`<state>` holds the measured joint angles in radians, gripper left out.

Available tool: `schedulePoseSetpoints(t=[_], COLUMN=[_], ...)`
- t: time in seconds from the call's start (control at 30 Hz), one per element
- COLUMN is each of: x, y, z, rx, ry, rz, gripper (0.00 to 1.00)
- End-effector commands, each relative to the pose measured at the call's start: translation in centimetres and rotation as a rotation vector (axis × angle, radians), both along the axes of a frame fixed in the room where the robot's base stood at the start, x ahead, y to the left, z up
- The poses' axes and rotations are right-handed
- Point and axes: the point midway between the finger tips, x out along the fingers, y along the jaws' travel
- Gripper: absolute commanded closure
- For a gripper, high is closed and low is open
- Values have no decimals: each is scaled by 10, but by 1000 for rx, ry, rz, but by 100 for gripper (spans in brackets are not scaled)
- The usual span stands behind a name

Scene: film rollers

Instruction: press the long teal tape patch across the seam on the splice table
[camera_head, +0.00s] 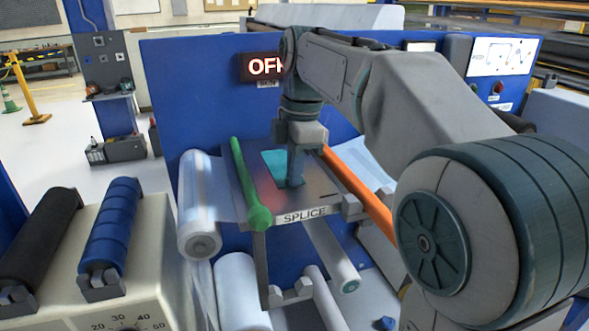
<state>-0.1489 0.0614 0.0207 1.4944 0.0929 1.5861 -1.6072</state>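The splice table (316,203) is a grey metal plate with a SPLICE label on its front edge. A teal patch (272,158) lies on or just above its back part, partly hidden by my gripper. My gripper (294,184) points straight down at the patch's right side. Its fingers show as one narrow column, so I cannot tell whether they are open or shut, or whether they touch the patch. I cannot make out the seam.
A green bar (249,183) runs along the table's left edge and an orange bar (361,190) along its right. A film roll (201,232) hangs at the left. Blue (112,226) and black (38,238) rollers sit on a stand. A lit sign (262,67), partly covered by my arm, stands behind.

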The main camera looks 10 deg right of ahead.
Motion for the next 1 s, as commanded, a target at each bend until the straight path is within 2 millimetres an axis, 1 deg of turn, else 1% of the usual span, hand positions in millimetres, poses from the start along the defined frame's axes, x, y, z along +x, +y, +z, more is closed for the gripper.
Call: schedulePoseSetpoints(t=[0.4, 0.47, 0.5, 0.53, 0.8, 0.87, 0.9, 1.0], x=[0, 0, 0, 0, 0, 0, 0, 0], y=[0, 0, 0, 0, 0, 0, 0, 0], z=[-2, -3, -3, -3, -3, -3, -3, -3], rx=[-1, -1, -1, -1, -1, -1, -1, -1], ry=[7, 7, 7, 7, 7, 6, 6, 6], rz=[1, 0, 0, 0, 0, 0, 0, 1], gripper=[100, 84, 73, 70, 70, 57, 47, 46])
